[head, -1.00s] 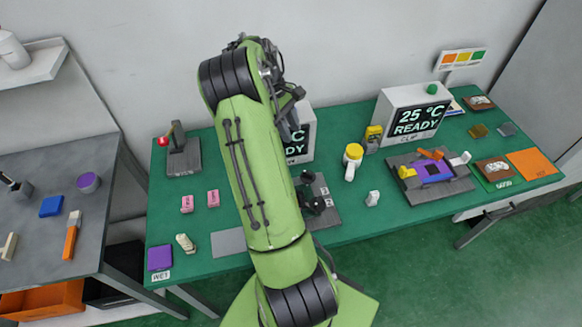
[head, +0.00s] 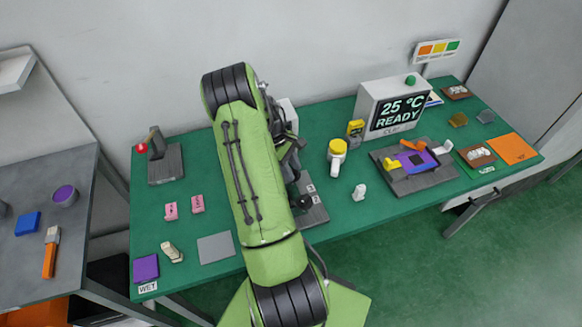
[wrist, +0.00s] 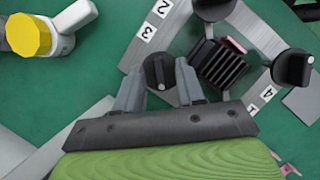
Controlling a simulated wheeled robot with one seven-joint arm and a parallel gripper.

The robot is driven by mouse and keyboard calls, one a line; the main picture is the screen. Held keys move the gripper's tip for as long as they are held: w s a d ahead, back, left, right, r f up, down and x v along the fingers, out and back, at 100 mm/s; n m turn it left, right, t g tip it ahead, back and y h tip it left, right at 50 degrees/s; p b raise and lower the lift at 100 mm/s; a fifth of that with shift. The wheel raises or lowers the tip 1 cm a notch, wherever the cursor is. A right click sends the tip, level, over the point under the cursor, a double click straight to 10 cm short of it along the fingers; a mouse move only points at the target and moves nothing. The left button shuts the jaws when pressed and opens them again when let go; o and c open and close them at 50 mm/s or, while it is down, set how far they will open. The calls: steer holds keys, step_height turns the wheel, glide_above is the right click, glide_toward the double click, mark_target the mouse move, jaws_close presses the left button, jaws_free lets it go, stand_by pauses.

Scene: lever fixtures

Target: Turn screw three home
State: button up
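The grey screw fixture (head: 312,214) stands on the green table, partly hidden by my arm in the head view. In the wrist view, black round knobs sit on its grey bars, with white number labels. One knob (wrist: 160,72) is close to the label 3 (wrist: 147,31). My gripper (wrist: 159,70) has its two grey fingers apart, one on each side of this knob. Contact between fingers and knob cannot be told. Other knobs are at the top (wrist: 213,8) and right (wrist: 293,68). My gripper's fingertips are hidden in the head view.
A black ribbed block (wrist: 220,62) lies right of the fingers. A yellow-capped white bottle (head: 337,155) and a small white piece (head: 359,192) stand right of the fixture. Pink blocks (head: 197,204) and a grey plate (head: 216,247) lie to the left.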

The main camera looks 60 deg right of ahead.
jaws_close()
